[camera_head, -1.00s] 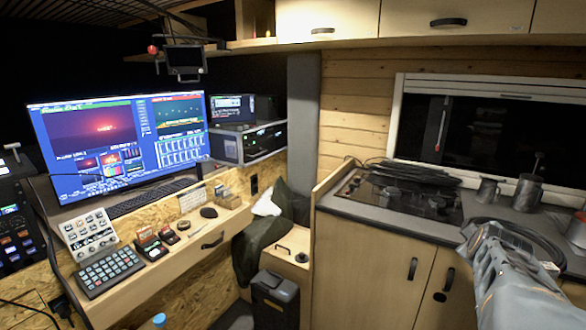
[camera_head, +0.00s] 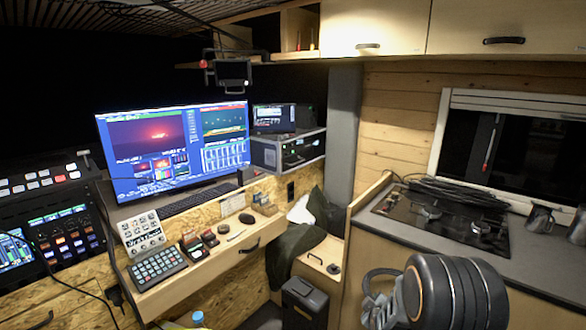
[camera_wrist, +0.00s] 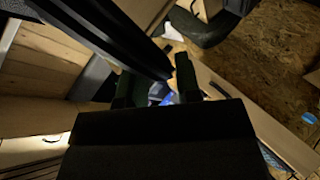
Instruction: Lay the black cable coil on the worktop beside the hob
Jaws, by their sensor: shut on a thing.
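The hob (camera_head: 390,210) is set in the dark worktop (camera_head: 535,257) at the right in the head view. My gripper (camera_head: 384,308) is low in front of the worktop's cabinet, partly hidden by my arm. A dark cable loop (camera_head: 371,273) rises from it, apparently the cable coil. In the wrist view, thick black strands of the coil (camera_wrist: 120,35) run down to my fingers (camera_wrist: 156,82), which are shut on it. Much of the coil is hidden or out of frame there.
Loose black cable (camera_head: 465,193) lies along the back of the hob. Metal mugs (camera_head: 540,217) stand right of the hob, with bare worktop in front. A wooden partition (camera_head: 362,203) edges the hob's left side. A dark bin (camera_head: 303,303) stands below on the left.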

